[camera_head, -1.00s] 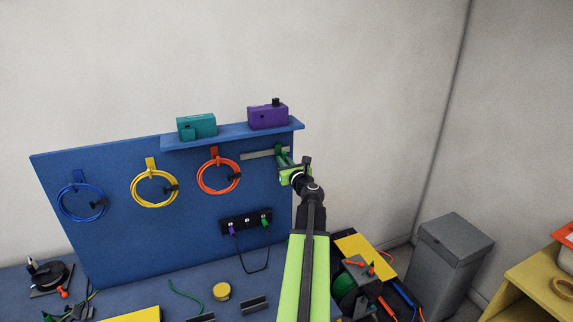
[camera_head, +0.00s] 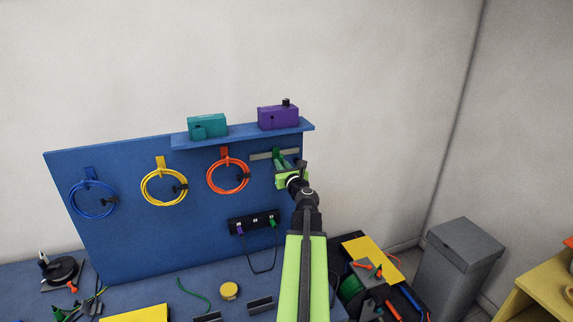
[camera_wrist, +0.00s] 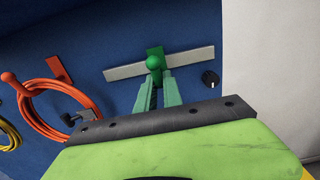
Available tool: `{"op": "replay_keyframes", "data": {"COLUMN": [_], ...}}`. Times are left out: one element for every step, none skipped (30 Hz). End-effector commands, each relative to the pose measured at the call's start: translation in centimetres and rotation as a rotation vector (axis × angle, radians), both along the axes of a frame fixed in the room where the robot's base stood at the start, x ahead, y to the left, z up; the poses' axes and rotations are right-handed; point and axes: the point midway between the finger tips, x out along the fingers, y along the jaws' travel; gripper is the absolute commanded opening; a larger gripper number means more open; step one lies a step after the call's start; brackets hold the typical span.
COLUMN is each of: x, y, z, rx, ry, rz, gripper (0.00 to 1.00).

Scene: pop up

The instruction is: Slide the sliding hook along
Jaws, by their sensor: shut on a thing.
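The sliding hook is green with a rounded end (camera_wrist: 154,62) in the wrist view. It sits near the middle of a pale grey rail (camera_wrist: 195,60) on the blue board. In the head view, the hook (camera_head: 276,153) and the rail (camera_head: 259,156) show below the shelf's right part. My gripper (camera_wrist: 158,92) has green fingers, one on each side of the hook, and is shut on it. In the head view my gripper (camera_head: 284,168) reaches the board from the right and partly hides the hook's lower part.
An orange cable coil (camera_head: 228,190) hangs left of the rail. The blue shelf (camera_head: 240,132) above carries a teal box (camera_head: 207,126) and a purple box (camera_head: 278,117). A black socket strip (camera_head: 254,223) sits below.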

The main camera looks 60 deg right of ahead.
Motion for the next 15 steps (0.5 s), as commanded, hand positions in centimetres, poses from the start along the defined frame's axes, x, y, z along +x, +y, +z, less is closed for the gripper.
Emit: {"op": "replay_keyframes", "data": {"x": [0.2, 0.3, 0.5, 0.6, 0.7, 0.9, 1.0, 1.1, 1.3, 1.4, 1.6, 1.7, 1.8, 1.9, 2.1], "y": [0.4, 0.6, 0.8, 1.0, 1.2, 1.4, 1.5, 1.7, 1.9, 2.1, 2.3, 2.5, 2.7, 2.8, 3.0], "z": [0.0, 0.0, 0.0, 0.0, 0.0, 0.0, 0.0, 0.0, 0.0, 0.0, 0.0, 0.0, 0.0, 0.0, 0.0], "rx": [-0.001, -0.001, -0.001, -0.001, -0.001, -0.001, -0.001, -0.001, -0.001, -0.001, -0.001, -0.001, -0.001, -0.001, -0.001], "ry": [0.001, 0.001, 0.001, 0.001, 0.001, 0.001, 0.001, 0.001, 0.001, 0.001, 0.001, 0.001, 0.001, 0.001, 0.001], "rz": [0.002, 0.002, 0.003, 0.002, 0.002, 0.001, 0.001, 0.001, 0.001, 0.002, 0.002, 0.002, 0.002, 0.001, 0.001], "gripper": [0.00, 0.00, 0.00, 0.00, 0.00, 0.00, 0.00, 0.00, 0.00, 0.00, 0.00, 0.00, 0.00, 0.00, 0.00]}}
